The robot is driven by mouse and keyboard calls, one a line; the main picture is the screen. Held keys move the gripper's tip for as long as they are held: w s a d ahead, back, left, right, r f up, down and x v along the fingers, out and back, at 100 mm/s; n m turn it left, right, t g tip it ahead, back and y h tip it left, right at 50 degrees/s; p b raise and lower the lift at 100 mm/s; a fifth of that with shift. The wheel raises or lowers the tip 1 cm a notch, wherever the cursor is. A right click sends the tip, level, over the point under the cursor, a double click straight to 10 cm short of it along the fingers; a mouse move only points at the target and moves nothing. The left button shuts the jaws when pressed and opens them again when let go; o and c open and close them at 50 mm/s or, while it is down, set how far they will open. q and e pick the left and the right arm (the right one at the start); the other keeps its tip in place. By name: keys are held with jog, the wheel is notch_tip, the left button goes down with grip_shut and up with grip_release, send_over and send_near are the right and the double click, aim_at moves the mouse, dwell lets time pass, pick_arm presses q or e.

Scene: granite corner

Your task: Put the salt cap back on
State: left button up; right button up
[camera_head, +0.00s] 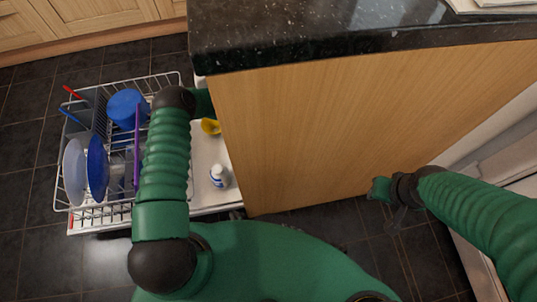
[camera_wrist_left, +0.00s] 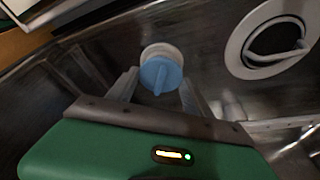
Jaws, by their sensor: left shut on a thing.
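The blue salt cap (camera_wrist_left: 157,76), with a raised grip ridge, is in the left wrist view. My left gripper (camera_wrist_left: 160,83) is shut on it, one finger on each side. A white round part (camera_wrist_left: 158,50) shows just behind the cap; I cannot tell whether it belongs to the cap or to the salt opening, or whether the two touch. In the head view my left arm reaches behind the wooden panel, so that gripper is hidden there. My right gripper (camera_head: 380,188) is low at the right in the head view, too small to tell open or shut.
A light ring with a dark centre and handle (camera_wrist_left: 235,48) sits right of the cap in the metal tub. The dish rack (camera_head: 62,190) holds plates and a blue bowl (camera_head: 125,108). A white bottle (camera_head: 219,177) and yellow item (camera_head: 210,127) are beside the wooden panel (camera_head: 330,130).

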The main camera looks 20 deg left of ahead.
pick_arm(q)
jog(key=o, duration=1.8)
jog(key=shift+c, duration=0.2)
jog(key=shift+r+p, duration=2.7)
jog(key=shift+r, duration=0.8)
jog(key=shift+w, duration=0.1)
